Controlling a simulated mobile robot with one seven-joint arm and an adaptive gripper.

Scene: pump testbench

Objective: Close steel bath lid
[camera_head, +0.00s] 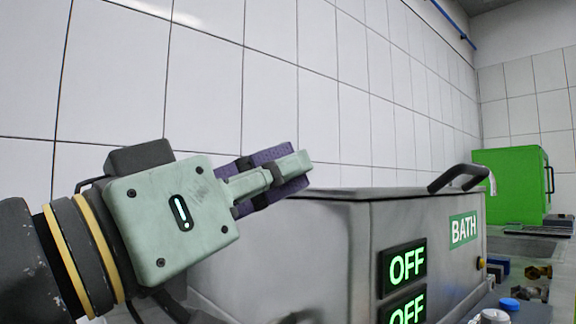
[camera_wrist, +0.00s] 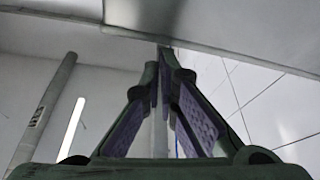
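The steel bath (camera_head: 350,235) is a grey metal box with a green BATH label, in the middle of the head view. Its lid (camera_head: 345,190) shows as a thin, nearly edge-on top surface and looks flat or almost flat; I cannot tell if it is fully seated. A dark curved handle (camera_head: 460,178) stands at the right end. My gripper (camera_head: 295,172) is left of the handle, its purple-padded fingers just above the bath's left end.
Two green OFF displays (camera_head: 406,265) are on the bath's front. A green box (camera_head: 517,185) stands at the far right, with small parts (camera_head: 530,280) on the bench before it. The white tiled wall (camera_head: 200,85) runs close behind. The air above the lid is clear.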

